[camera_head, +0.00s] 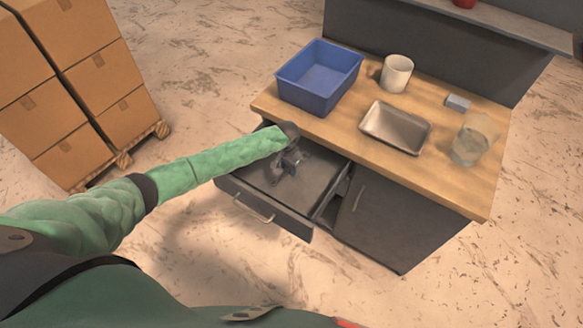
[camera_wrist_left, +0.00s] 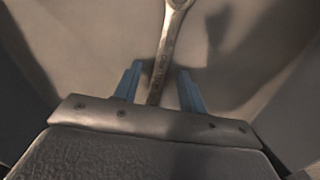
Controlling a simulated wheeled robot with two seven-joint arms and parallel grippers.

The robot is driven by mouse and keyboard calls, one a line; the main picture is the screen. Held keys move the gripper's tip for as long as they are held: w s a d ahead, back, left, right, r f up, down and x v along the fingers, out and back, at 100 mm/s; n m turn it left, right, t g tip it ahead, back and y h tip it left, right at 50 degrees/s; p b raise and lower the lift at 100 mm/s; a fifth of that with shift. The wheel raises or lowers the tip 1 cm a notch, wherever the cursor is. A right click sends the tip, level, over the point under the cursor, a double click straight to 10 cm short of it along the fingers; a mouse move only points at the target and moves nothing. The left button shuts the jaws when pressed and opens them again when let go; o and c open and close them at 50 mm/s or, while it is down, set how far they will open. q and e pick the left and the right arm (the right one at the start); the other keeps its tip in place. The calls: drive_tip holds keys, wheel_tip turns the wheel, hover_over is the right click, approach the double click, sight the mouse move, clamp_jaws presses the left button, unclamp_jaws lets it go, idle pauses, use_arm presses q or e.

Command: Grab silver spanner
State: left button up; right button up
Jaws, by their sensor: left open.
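A silver spanner (camera_wrist_left: 169,45) lies in the open drawer (camera_head: 262,213) of the workbench. In the left wrist view its ring end is at the top edge and its handle runs down between my two blue fingers. My left gripper (camera_wrist_left: 158,85) is open, with one finger on each side of the handle and a gap to each. In the head view my left gripper (camera_head: 284,168) is inside the drawer, and I cannot make out the spanner there. My right gripper is not in view.
Stacked cardboard boxes (camera_head: 75,80) stand at the left. The floor between is clear.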

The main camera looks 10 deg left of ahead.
use_arm(q)
drive_tip(key=shift+f, duration=0.1)
clamp_jaws()
